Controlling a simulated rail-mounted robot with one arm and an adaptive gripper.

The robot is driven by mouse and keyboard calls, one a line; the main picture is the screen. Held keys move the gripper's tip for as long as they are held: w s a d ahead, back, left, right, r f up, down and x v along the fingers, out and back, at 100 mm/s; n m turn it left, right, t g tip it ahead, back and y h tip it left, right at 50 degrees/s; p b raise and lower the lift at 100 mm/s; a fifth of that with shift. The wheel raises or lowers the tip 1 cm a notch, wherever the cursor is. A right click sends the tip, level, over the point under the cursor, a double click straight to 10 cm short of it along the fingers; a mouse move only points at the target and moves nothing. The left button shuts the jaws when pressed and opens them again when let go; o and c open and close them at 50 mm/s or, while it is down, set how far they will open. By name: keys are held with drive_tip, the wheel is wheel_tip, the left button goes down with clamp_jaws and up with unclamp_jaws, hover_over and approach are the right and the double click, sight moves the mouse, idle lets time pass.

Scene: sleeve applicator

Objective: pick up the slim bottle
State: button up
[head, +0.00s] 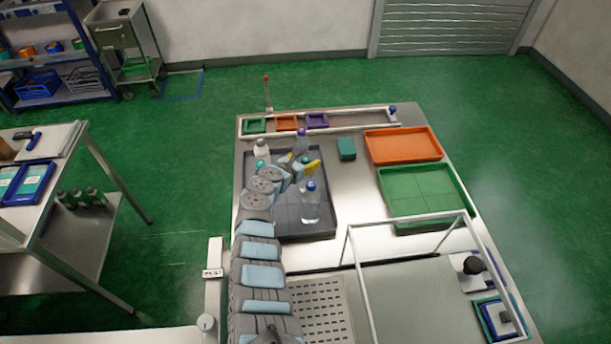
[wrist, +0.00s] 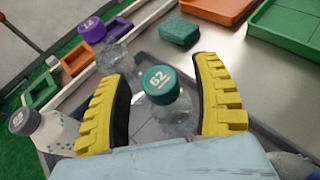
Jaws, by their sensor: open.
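My gripper (head: 308,166) is over the dark tray (head: 286,232). In the wrist view its yellow fingers (wrist: 163,72) are open. A clear bottle with a teal cap marked 62 (wrist: 161,87) shows between them, with no clear contact. A clear bottle with a purple cap (wrist: 92,30) stands beyond the left finger. A larger blue-capped clear bottle (head: 311,205) stands in the tray's right part. I cannot tell for certain which bottle is the slim one.
A teal block (head: 346,149) lies right of the dark tray. An orange tray (head: 403,145) and a green tray (head: 424,196) are farther right. Small coloured frames (head: 286,123) line the back edge. A white frame (head: 408,226) stands over the table's front right.

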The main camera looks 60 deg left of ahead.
clamp_jaws()
idle(0.5)
